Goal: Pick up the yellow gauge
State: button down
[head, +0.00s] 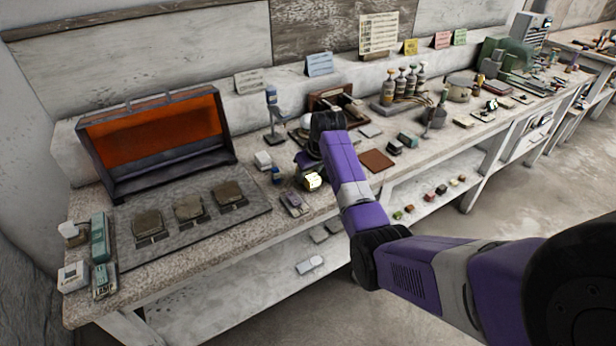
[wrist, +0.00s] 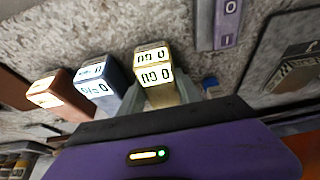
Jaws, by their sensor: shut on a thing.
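The yellow gauge (wrist: 156,72) is a small block with a lit face bearing dark figures. It sits between the fingers of my gripper (wrist: 158,92) in the wrist view, and the gripper is shut on it. In the head view the yellow gauge (head: 313,181) shows at the end of my purple arm, over the bench near its front edge. Its lower part is hidden by the gripper in the wrist view. I cannot tell if it still touches the bench.
In the wrist view a blue-grey gauge (wrist: 95,80) and a brown gauge (wrist: 52,90) stand to the left of the yellow one. A grey device (head: 294,203) lies at the bench's front edge. An open orange-lined case (head: 150,135) is at the left.

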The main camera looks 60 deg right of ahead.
notch_tip(320, 180, up, 21)
jog(key=b, duration=0.2)
jog(key=shift+f, duration=0.2)
jog(key=c, duration=1.5)
grip_release()
jog(key=c, duration=0.5)
jog(key=shift+r, duration=0.1)
jog(key=shift+a+p, duration=0.1)
jog(key=shift+p, duration=0.4)
